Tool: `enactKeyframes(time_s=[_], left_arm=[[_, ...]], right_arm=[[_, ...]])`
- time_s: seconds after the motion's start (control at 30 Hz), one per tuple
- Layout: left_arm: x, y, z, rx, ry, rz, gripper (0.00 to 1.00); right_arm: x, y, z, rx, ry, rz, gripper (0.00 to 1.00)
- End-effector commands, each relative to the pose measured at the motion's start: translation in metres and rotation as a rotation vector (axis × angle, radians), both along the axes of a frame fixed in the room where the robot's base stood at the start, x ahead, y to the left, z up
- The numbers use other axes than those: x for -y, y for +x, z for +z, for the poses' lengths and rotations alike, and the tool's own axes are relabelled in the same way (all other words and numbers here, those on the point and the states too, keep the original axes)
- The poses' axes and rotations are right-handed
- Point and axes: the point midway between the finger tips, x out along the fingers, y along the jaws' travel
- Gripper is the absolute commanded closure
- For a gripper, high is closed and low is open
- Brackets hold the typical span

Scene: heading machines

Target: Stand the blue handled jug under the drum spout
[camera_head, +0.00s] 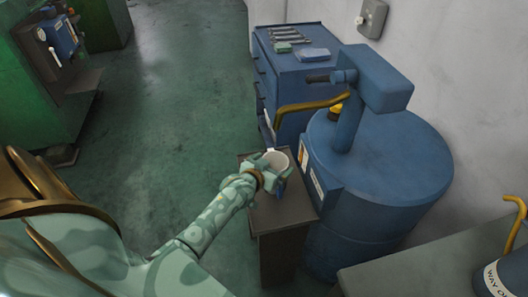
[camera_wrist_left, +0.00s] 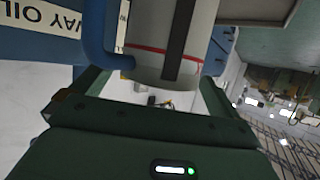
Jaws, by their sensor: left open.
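The jug (camera_head: 277,159) has a pale body and a blue handle. In the head view it is on the small brown stand (camera_head: 285,211) beside the blue drum. The yellow spout (camera_head: 309,105) bends down above and behind it; I cannot tell whether the jug is directly beneath. My left gripper (camera_head: 270,168) is at the jug. In the left wrist view the jug (camera_wrist_left: 152,76) shows a red line and a dark strip, with its blue handle (camera_wrist_left: 92,38) at left. The open fingers are on either side of its lower body; contact is unclear.
The blue drum (camera_head: 390,180) stands right of the stand. A blue cabinet (camera_head: 285,75) with tools on top is behind. A grey bench (camera_head: 415,270) is at the lower right. Green machines (camera_head: 40,90) stand at left, with clear floor (camera_head: 165,110) between.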

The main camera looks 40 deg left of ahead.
Motion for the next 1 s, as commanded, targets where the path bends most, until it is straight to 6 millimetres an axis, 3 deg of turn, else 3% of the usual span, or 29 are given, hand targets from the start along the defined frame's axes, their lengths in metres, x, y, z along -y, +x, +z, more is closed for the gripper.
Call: enactKeyframes(time_s=[0.3,0.5,1.0], left_arm=[[0.005,-0.068,0.032,0.000,0.001,0.000,0.00],[0.008,-0.095,0.042,0.000,-0.001,0.000,0.00],[0.008,-0.101,0.043,0.001,-0.001,0.000,0.00]], right_arm=[[0.002,0.007,0.031,0.016,-0.002,0.000,0.64],[0.002,0.008,0.038,0.019,-0.002,-0.001,0.64],[0.001,0.008,0.038,0.019,-0.002,-0.001,0.64]])
